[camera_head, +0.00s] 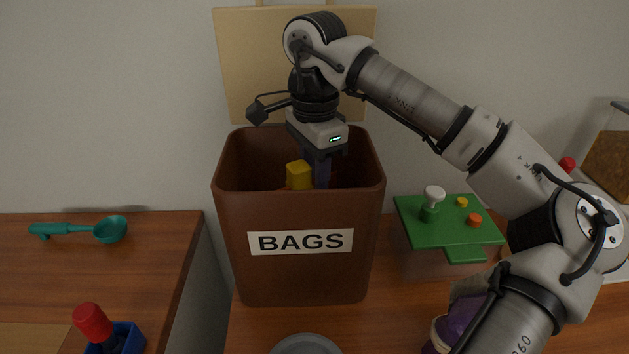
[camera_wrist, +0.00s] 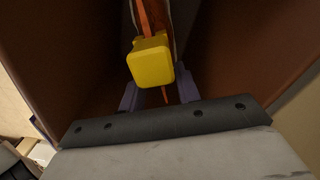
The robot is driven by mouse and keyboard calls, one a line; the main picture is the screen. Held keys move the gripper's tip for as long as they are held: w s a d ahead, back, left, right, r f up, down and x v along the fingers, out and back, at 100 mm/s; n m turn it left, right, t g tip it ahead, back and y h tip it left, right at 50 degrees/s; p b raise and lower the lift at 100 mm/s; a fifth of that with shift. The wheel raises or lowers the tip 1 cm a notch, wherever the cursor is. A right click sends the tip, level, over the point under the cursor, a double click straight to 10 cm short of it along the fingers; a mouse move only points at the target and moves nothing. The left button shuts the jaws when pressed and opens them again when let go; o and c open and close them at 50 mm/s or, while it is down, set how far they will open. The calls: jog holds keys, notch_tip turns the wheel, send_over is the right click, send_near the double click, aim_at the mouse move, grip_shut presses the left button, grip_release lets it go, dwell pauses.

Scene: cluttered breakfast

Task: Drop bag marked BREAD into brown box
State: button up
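The brown box (camera_head: 302,215), with the label BAGS, stands on the right-hand counter. My gripper (camera_head: 321,180) points down inside its mouth. A yellow block (camera_head: 299,174) with an orange strip and a pale edge behind it is at my fingers; it looks like part of a bag, but I read no BREAD marking. In the wrist view the purple fingers of my gripper (camera_wrist: 158,92) stand apart near the lower edge of the yellow block (camera_wrist: 151,62). Whether they press on it I cannot tell. The box walls hide the rest of the bag.
A green-topped holder (camera_head: 440,225) with small coloured knobs stands right of the box. A purple item (camera_head: 455,318) is partly behind my arm. A teal scoop (camera_head: 90,229) and a red-topped item (camera_head: 93,322) are on the left counter. A tan board (camera_head: 240,60) is behind the box.

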notch_tip(320, 180, up, 12)
jog(key=shift+f+p, duration=0.25)
jog(key=shift+p, duration=0.15)
